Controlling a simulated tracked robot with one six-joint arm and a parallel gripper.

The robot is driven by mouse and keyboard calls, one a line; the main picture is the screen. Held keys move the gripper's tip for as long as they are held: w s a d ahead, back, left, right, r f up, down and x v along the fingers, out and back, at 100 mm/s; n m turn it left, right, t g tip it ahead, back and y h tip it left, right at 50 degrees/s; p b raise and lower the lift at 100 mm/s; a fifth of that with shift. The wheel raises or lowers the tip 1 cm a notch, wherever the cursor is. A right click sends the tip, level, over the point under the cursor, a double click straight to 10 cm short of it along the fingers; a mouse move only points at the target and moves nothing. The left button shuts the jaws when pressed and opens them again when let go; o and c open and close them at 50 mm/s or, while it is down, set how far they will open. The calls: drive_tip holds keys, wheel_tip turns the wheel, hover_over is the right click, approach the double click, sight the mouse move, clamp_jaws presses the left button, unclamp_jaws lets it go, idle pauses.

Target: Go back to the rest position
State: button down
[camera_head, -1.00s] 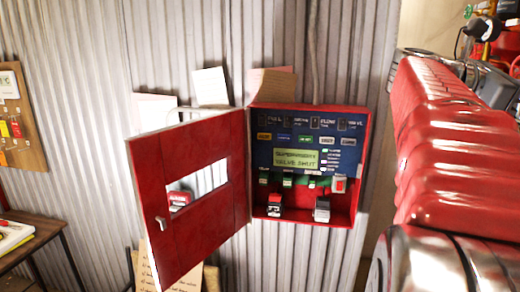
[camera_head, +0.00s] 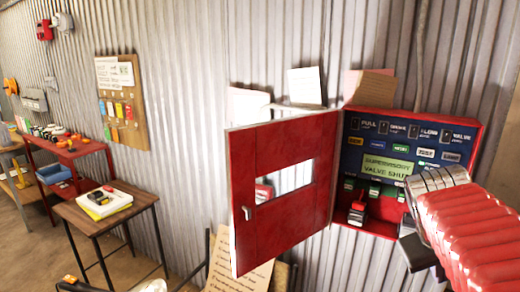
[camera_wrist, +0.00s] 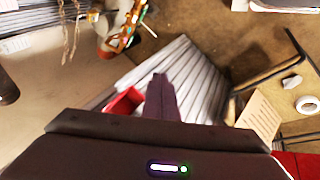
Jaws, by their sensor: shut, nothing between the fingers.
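My gripper (camera_wrist: 160,80) shows in the wrist view as dark fingers shut together, with nothing between them. Beyond the fingers are pale corrugated sheet and part of a red box. In the head view my red-sleeved arm comes in from the right and covers the lower right of the red cabinet (camera_head: 470,128). I cannot clearly tell my gripper there. The cabinet's red door (camera_head: 285,235) stands open to the left. Its blue panel (camera_head: 395,138) carries a green display (camera_head: 385,168) reading "SUPERVISORY VALVE SHUT".
A wooden table (camera_head: 125,208) with papers and a yellow-black tool stands at left. Behind it are a red shelf (camera_head: 70,145) and a tag board (camera_head: 130,135). A handwritten sheet (camera_head: 240,270) leans below the door. Floor shows at lower left.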

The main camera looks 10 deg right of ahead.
drive_tip(key=a+f+n+t+y, duration=0.1)
drive_tip(key=a+f+y, duration=0.2)
drive_tip(key=a, duration=1)
drive_tip(key=a+f+n+t+y, duration=0.1)
drive_tip(key=a+f+t+y, duration=0.1)
drive_tip(key=a, duration=1.2)
wheel_tip(320, 180, down, 2)
drive_tip(key=shift+s+a+f+t+y, duration=0.2)
drive_tip(key=shift+s+t+y, duration=0.1)
drive_tip(key=shift+s+y, duration=0.15)
drive_tip(key=shift+d, duration=0.1)
